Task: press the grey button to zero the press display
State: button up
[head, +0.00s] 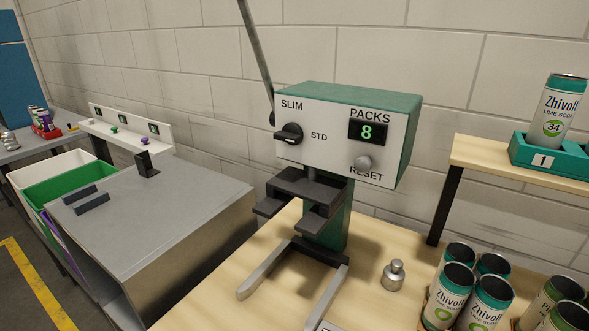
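The press (345,88) stands on a light wooden table, with a teal body and a pale front panel. Its display (368,131) shows a green 8 under the word PACKS. The round grey button (363,163) sits below the display, just above the word RESET. Nothing covers the button. A black selector knob (289,133) is at the panel's left, between the SLIM and STD labels. My gripper is not in view.
A long lever (257,50) rises at the press's left side. Dark jaws (303,185) and a grey forked base (290,262) lie below the panel. A metal weight (394,275) and several cans (450,295) stand right. A raised shelf (478,158) holds a teal tray (563,163).

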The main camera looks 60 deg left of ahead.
aim_at(362, 164)
jog(key=u, duration=1.75)
